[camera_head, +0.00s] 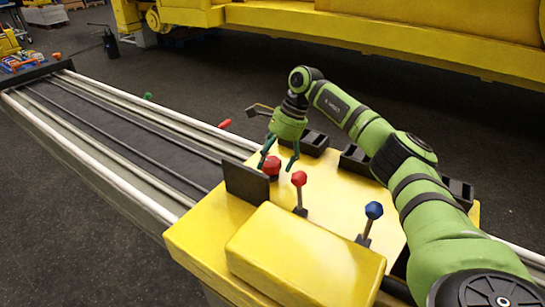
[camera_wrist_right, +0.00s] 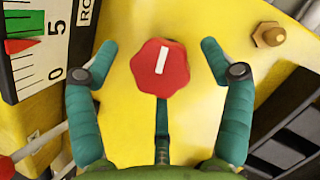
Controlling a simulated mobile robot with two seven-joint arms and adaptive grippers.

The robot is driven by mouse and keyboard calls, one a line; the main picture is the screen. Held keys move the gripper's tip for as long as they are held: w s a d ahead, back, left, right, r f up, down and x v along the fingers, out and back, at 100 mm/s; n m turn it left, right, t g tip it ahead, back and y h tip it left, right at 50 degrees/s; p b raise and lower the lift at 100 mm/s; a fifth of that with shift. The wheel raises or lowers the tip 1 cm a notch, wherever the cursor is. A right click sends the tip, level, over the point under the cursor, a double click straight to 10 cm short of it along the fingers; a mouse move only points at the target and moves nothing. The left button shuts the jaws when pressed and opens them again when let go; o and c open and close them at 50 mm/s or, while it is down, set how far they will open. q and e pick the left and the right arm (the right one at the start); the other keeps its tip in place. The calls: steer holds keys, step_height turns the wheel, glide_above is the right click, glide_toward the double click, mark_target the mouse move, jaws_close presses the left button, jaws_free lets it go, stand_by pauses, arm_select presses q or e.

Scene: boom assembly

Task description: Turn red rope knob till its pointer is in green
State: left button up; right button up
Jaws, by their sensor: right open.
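The red rope knob (camera_wrist_right: 160,70) has a white line on its face, tilted slightly from upright in the right wrist view. It also shows in the head view (camera_head: 271,166). My right gripper (camera_wrist_right: 158,52) is open, with one finger on each side of the knob and visible gaps to both. In the head view, my right gripper (camera_head: 277,166) points down over the knob. A gauge (camera_wrist_right: 40,50) at the wrist view's upper left has a scale with 0 and 5, a green band and a red pointer (camera_wrist_right: 20,45). The pointer is at the green band's lower edge. My left gripper is out of view.
A red-topped lever (camera_head: 299,180) and a blue-topped lever (camera_head: 374,211) stand close by on the yellow console (camera_head: 210,235). A dark upright plate (camera_head: 246,184) is beside the knob. A brass bolt (camera_wrist_right: 269,36) is right of it in the wrist view.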

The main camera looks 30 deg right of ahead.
steer(key=c, duration=1)
steer(key=shift+r, duration=0.1)
steer(key=shift+c, duration=0.6)
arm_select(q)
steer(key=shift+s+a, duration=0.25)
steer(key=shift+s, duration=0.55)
arm_select(e)
steer(key=shift+m, duration=0.4)
